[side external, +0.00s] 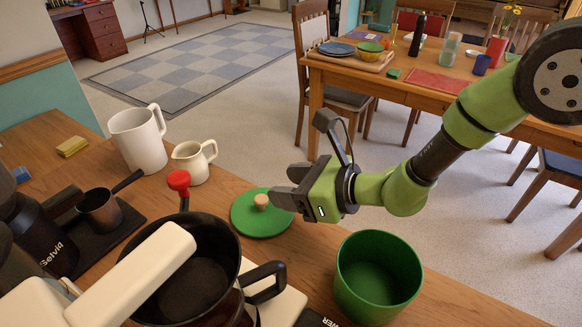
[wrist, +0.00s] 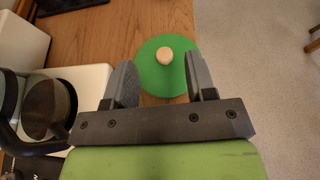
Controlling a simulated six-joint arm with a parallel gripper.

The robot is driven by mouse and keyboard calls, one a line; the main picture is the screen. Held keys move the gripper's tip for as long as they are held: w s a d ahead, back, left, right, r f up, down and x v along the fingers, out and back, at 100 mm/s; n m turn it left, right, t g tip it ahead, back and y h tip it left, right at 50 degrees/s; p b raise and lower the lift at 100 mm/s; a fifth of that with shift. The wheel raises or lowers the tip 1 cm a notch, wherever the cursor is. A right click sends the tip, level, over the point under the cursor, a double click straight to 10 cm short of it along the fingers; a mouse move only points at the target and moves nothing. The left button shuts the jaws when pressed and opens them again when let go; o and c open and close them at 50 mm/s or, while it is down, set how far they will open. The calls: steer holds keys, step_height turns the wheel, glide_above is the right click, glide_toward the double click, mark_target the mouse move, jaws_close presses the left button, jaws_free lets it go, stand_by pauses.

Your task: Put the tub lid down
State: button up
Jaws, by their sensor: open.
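The tub lid (side external: 258,221) is a flat green disc with a pale wooden knob (side external: 261,201), lying on the wooden counter. In the wrist view the lid (wrist: 153,76) lies ahead of the fingers, with its knob (wrist: 164,57) in line with the gap between them. My gripper (side external: 283,186) is open and empty, above and beside the lid on its right, apart from the knob. In the wrist view my gripper (wrist: 164,84) shows both fingers spread. The green tub (side external: 378,276) stands upright and open on the counter, to the right of the lid.
A black pot (side external: 205,270) with a red-knobbed part stands left of the tub. A white jug (side external: 139,139) and a cream pitcher (side external: 194,162) stand behind the lid. The counter (side external: 480,303) ends near the lid and tub. A dining table (side external: 420,85) stands beyond.

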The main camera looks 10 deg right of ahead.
steer(key=shift+r, duration=1.7)
steer(key=s+d+r+n+g+y, duration=0.1)
steer(key=s+d+r+n, duration=0.1)
steer(key=s+r+n, duration=0.3)
steer(key=s+d+r+n+g, duration=0.1)
steer(key=d+r+n+g, duration=0.15)
steer(key=r, duration=0.55)
steer(key=s+d+r+n+g+y, duration=0.1)
steer(key=s+d+r+n, duration=0.2)
steer(key=r+n, duration=0.25)
steer(key=s+d+n+t+h, duration=0.1)
steer(key=s+d+n+h, duration=0.3)
steer(key=s+d, duration=0.3)
steer(key=s+d+r+n+t+h, duration=0.1)
steer(key=s+d+n+h, duration=0.4)
steer(key=d, duration=0.7)
steer(key=s+t+h, duration=0.1)
steer(key=s, duration=0.1)
steer(key=shift+s+d, duration=0.2)
steer(key=shift+s, duration=0.2)
